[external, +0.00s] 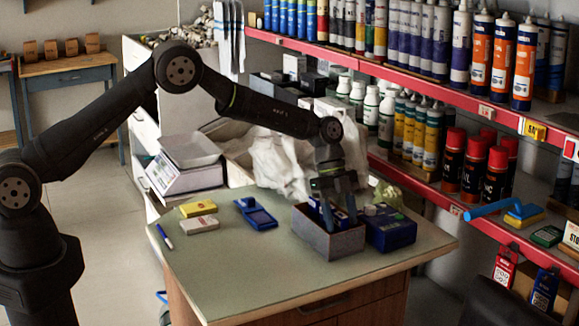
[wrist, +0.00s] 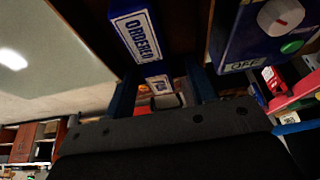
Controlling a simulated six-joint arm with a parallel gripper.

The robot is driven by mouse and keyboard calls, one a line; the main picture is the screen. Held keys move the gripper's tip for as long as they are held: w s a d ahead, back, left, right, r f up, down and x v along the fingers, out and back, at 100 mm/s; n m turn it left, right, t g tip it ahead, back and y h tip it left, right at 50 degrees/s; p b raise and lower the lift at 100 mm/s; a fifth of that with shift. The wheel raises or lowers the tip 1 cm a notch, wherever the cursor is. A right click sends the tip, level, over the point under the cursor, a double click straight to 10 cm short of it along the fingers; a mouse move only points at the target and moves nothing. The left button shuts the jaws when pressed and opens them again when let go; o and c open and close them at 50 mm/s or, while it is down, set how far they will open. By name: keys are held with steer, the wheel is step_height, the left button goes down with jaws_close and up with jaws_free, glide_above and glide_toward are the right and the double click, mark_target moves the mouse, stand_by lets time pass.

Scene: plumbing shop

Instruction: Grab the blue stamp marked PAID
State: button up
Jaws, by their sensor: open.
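An open-topped box (external: 328,242) stands on the counter in the external view, with blue stamps (external: 340,218) inside. My gripper (external: 333,197) points down into this box and is open. In the wrist view a blue stamp labelled ORDERED (wrist: 137,38) lies just beyond my gripper (wrist: 161,90). A second, smaller white label (wrist: 158,84) shows between the two blue fingers; it seems to read PAID, but it is small and tilted. I cannot tell whether the fingers touch that stamp. Its body is mostly hidden.
A dark blue box (external: 390,234) with a knob stands close against the right of the stamp box. A blue stapler-like device (external: 256,213), a yellow pack (external: 198,208), a white pack (external: 199,225) and a pen (external: 164,237) lie left. The counter's front is clear. Red shelves (external: 420,187) stand behind.

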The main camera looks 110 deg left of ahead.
steer(key=shift+x, duration=0.95)
steer(key=c, duration=1.1)
steer(key=shift+r, duration=0.1)
